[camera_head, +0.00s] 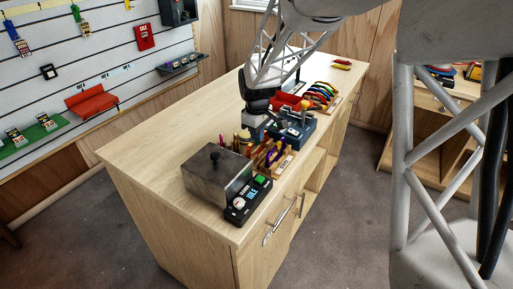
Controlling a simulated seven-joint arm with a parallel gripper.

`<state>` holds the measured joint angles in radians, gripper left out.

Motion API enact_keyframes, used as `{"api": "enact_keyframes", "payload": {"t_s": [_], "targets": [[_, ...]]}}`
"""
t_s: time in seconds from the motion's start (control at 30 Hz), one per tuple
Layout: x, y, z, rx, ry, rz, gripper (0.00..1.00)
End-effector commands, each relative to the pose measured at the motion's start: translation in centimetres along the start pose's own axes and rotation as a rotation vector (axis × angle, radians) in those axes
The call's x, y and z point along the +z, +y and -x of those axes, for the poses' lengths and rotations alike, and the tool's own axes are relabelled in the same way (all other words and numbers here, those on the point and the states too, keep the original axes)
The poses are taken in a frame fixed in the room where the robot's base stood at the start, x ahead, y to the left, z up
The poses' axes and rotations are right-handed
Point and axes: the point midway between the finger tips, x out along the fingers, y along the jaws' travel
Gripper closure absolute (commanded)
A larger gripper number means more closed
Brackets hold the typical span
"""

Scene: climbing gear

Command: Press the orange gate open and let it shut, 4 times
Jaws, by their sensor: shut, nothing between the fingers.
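My gripper (257,136) points down over the middle of the wooden counter, its fingers shut with nothing between them. It is just behind a small rack (283,168) of coloured carabiners. Several orange and yellow shapes (268,154) show on or beside this rack, below and right of the gripper. The orange gate is too small here to pick out surely, and I cannot tell whether it is open or shut. I cannot tell whether the fingers touch anything.
A grey metal box (205,178) with a black knob and a black device (247,203) with a green button stand nearer the camera. A blue device (295,127) and another rack of coloured carabiners (321,95) stand farther back. The counter's left side (160,150) is clear.

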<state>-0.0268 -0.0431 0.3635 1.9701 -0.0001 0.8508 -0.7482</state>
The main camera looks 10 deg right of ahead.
Motion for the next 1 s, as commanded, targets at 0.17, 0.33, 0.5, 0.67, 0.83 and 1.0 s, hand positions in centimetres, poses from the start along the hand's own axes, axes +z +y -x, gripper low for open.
{"api": "enact_keyframes", "payload": {"t_s": [0.17, 0.33, 0.5, 0.67, 0.83, 1.0], "targets": [[0.0, -0.1, 0.3, -0.001, -0.001, 0.000, 1.00], [0.0, 0.0, 1.4, 0.000, 0.000, 0.000, 1.00], [0.0, 0.0, 2.6, 0.000, 0.000, 0.000, 1.00], [0.0, 0.0, 3.7, 0.000, 0.001, 0.000, 1.00], [0.0, 0.0, 5.0, 0.000, 0.001, 0.000, 1.00], [0.0, 0.0, 6.1, 0.000, 0.000, 0.000, 1.00]]}}
